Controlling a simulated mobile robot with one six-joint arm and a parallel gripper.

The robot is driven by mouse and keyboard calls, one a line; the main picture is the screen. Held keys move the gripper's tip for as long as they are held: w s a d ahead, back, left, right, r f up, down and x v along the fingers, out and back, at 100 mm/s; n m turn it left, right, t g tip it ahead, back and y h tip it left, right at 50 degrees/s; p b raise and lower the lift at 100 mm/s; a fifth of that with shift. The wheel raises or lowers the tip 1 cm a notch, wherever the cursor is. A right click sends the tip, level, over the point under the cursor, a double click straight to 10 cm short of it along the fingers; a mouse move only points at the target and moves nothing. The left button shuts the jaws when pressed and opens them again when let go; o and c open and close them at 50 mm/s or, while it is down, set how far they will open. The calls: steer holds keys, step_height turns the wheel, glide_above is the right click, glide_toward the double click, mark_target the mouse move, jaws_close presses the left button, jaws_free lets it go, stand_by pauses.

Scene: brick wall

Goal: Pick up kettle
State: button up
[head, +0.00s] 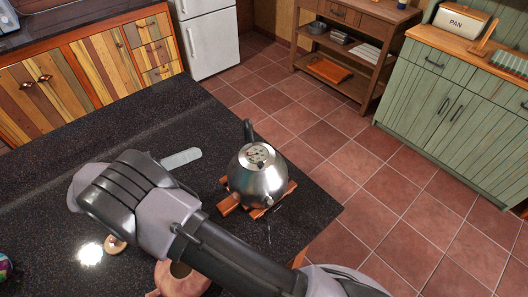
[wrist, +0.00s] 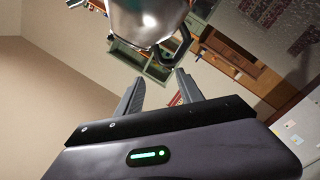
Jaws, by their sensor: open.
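The kettle (head: 258,182) is shiny steel with a patterned lid and a dark handle or spout at its back. It stands upright on a reddish wooden trivet (head: 228,206) near the right edge of the black counter. In the wrist view the kettle (wrist: 150,20) shows at the top, cut off by the frame, with a dark curved part at its right. My gripper (wrist: 160,76) is open and empty, its two fingers pointing toward the kettle and apart from it. In the head view my wrist is left of the kettle and mostly hides the gripper.
The black counter (head: 60,190) also holds a round reddish-brown vessel (head: 180,278) and a small wooden item (head: 115,244), partly behind my arm. A colorful object (head: 4,268) is at the left edge. Tiled floor lies beyond the counter's right edge.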

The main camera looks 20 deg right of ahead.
steer(key=b, duration=0.5)
glide_toward(251, 136)
steer(key=w+d, duration=0.3)
steer(key=d, duration=0.3)
steer(key=d+b, duration=0.1)
steer(key=d, duration=0.1)
steer(key=d+f+b, duration=0.1)
steer(key=d, duration=0.1)
steer(key=shift+s+d, duration=0.15)
jaws_close()
stand_by(0.4)
